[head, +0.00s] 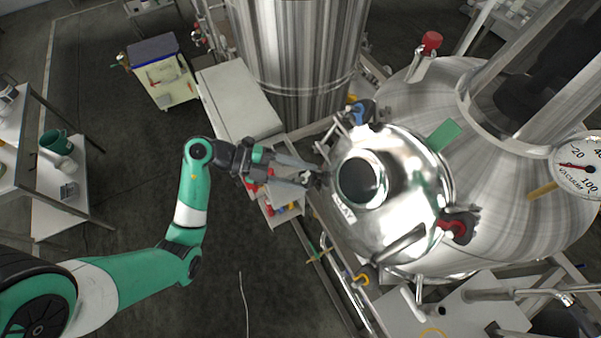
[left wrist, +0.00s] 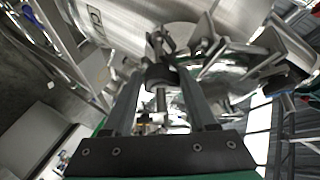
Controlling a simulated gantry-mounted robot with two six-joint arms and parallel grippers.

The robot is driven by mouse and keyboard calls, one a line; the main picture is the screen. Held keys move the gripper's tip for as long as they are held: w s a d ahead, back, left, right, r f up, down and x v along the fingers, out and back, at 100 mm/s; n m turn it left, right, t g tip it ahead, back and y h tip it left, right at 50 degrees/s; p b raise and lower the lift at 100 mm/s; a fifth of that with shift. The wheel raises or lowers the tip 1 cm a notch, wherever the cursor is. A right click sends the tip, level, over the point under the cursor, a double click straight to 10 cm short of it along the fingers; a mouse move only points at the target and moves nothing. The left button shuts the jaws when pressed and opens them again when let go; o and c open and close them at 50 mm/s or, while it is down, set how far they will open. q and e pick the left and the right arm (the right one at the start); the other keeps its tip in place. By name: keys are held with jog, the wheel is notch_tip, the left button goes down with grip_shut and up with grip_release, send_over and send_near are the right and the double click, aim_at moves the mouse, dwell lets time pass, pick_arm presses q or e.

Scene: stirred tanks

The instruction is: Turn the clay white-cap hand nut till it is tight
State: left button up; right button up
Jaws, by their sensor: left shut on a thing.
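The clay tank is a shiny steel vessel (head: 405,205) with a domed lid and a "CLAY" label (head: 343,214), right of centre in the head view. My left gripper (head: 316,180) reaches in from the left to the lid's left rim. In the left wrist view its two fingers (left wrist: 162,92) are shut on a dark hand nut (left wrist: 160,76) on a threaded rod. The nut's white cap cannot be made out, and the fingers partly hide the nut in the head view. How tight it sits cannot be told. My right gripper is not in view.
A blue-capped clamp (head: 362,110) and a red-capped clamp (head: 458,226) sit on the lid's rim. A larger steel tank with a vacuum gauge (head: 578,168) stands at the right. A grey cabinet (head: 238,100) stands behind my left arm.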

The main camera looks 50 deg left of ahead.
pick_arm(q)
jog(key=o, duration=1.1)
jog(key=b+v, duration=0.1)
jog(key=v, duration=1)
jog(key=shift+s+a+r, duration=0.15)
jog(key=shift+s+r, duration=0.05)
jog(key=shift+s, duration=0.05)
